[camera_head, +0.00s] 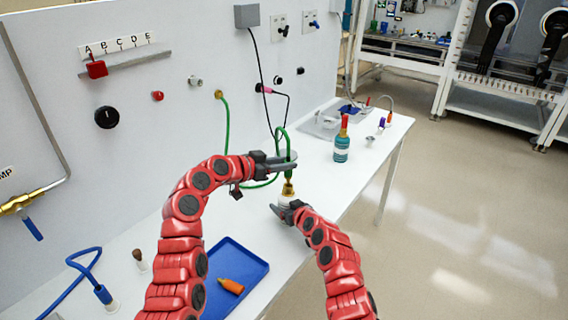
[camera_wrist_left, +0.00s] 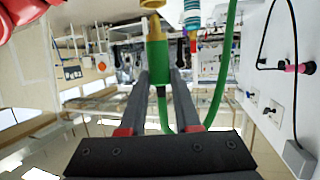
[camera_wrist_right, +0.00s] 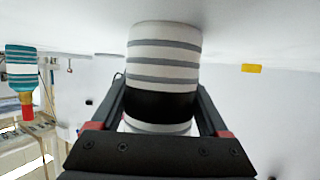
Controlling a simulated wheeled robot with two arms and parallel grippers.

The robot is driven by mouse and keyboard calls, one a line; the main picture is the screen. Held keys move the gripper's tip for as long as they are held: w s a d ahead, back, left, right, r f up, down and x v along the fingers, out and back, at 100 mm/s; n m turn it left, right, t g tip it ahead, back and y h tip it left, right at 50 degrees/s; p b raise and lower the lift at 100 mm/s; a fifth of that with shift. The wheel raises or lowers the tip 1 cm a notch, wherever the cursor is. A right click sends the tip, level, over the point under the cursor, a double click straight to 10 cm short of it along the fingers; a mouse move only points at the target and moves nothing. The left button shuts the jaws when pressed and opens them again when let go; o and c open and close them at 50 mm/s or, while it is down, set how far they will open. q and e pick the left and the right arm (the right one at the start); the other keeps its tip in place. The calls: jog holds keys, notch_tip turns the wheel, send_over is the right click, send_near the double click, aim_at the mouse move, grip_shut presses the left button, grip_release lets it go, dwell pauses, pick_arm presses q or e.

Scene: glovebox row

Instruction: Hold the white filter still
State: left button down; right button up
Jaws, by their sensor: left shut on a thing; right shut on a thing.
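The white filter (camera_head: 284,201) stands on the white bench in the head view, partly hidden by my right gripper (camera_head: 286,209). In the right wrist view the filter (camera_wrist_right: 165,45) is a white cylinder with grey stripes and a black band. My right gripper's fingers are shut around it from both sides. My left gripper (camera_head: 287,167) is just above, shut on the green hose connector (camera_wrist_left: 157,62). A brass fitting (camera_head: 288,188) shows between the connector and the filter's top. I cannot tell whether it is joined to the filter.
A teal bottle with a red top (camera_head: 342,142) stands to the right on the bench. A blue tray (camera_head: 252,262) with an orange-handled tool (camera_head: 231,286) lies nearer. The green hose (camera_head: 226,130) runs to the back panel. A blue hose (camera_head: 82,262) lies at the left.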

pick_arm(q)
jog(key=shift+f, duration=1.45)
jog(key=c, duration=0.5)
grip_release()
jog(key=shift+c, duration=0.2)
jog(key=v, duration=1.2)
